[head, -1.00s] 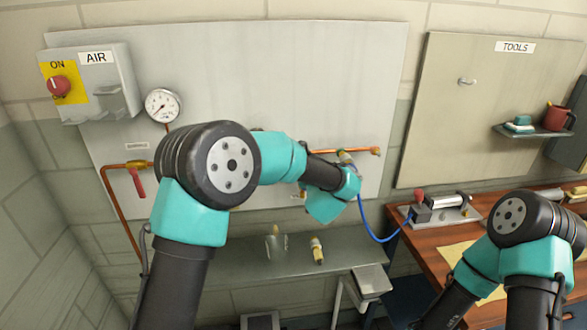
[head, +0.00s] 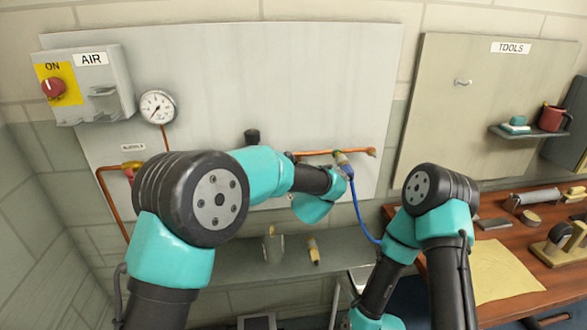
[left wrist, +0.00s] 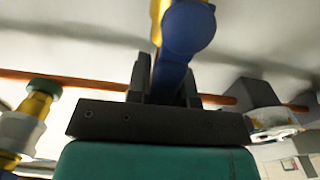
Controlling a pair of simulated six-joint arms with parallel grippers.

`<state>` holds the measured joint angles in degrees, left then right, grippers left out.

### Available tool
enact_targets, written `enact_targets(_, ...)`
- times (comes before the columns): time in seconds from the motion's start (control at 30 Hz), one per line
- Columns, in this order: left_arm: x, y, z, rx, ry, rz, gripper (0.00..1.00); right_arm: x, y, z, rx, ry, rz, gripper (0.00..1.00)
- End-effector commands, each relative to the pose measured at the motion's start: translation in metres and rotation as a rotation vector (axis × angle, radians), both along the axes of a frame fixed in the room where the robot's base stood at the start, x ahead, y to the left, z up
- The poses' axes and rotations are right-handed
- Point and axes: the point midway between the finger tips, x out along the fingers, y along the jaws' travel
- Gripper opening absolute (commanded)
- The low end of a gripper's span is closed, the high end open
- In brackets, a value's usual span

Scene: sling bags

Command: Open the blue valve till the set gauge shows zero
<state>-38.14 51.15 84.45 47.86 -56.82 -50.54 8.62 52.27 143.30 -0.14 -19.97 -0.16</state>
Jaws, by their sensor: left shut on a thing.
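The blue valve handle (left wrist: 187,35) fills the top of the left wrist view, on a brass body (left wrist: 156,25). My left gripper (left wrist: 165,90) is shut on it. In the head view that grip is hidden behind my left wrist, in front of the copper pipe (head: 318,152). A small gauge (left wrist: 272,124) shows nearly edge-on in the left wrist view, and its reading cannot be made out. A white round gauge (head: 157,106) hangs at the left of the panel; its needle is too small to read surely. My right gripper is out of frame.
A black knob (head: 252,136) stands above my left forearm. The AIR box (head: 112,75) has a red switch. A grey shelf (head: 215,270) lies below; the bench stands right.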

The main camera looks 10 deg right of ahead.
Motion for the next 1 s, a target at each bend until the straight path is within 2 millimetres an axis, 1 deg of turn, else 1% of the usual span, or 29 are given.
enact_targets(0.17,0.000,0.001,0.000,-0.005,0.001,0.003,0.00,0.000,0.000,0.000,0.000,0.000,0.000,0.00)
enact_targets(0.2,0.000,0.001,0.000,-0.005,0.001,0.003,0.22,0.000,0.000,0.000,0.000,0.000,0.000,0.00)
enact_targets(0.47,0.000,0.001,0.000,-0.003,0.001,0.002,0.47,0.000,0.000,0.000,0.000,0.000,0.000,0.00)
enact_targets(0.77,-0.001,0.001,0.000,-0.002,0.001,0.002,0.47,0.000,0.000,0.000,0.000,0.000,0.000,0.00)
enact_targets(0.87,-0.007,0.000,0.000,-0.002,0.000,0.002,0.47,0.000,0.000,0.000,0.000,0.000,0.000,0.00)
enact_targets(1.0,-0.022,0.000,0.000,-0.001,0.001,0.001,0.47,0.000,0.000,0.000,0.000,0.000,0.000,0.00)
